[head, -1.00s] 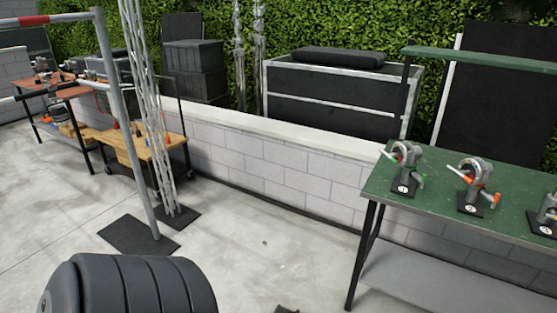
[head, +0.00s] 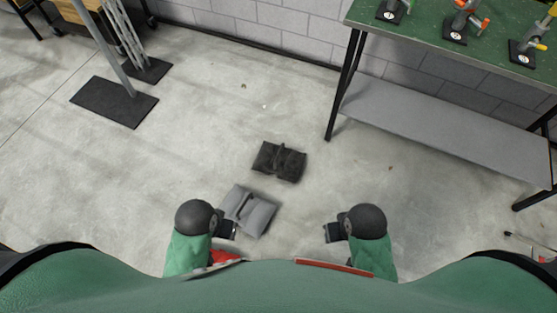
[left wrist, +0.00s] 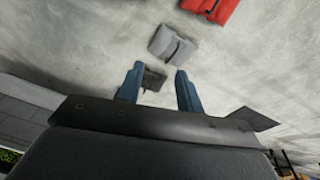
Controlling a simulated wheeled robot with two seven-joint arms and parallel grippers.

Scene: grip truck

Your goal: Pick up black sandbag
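The black sandbag (head: 279,162) lies on the concrete floor in the middle of the head view. It also shows in the left wrist view (left wrist: 153,79), small and beyond the gap between my fingers. My left gripper (left wrist: 158,82) has its two blue fingers apart with nothing held. In the head view my left gripper (head: 228,230) is below and left of the black sandbag, apart from it, beside a grey sandbag. My right gripper (head: 332,232) is below and right of the black sandbag. Its fingers are too small to read.
The grey sandbag (head: 249,211) lies just in front of the black one. A red object (left wrist: 212,8) lies past it in the left wrist view. A green workbench (head: 440,35) stands right, a stand's base plate (head: 114,102) left. Floor between is open.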

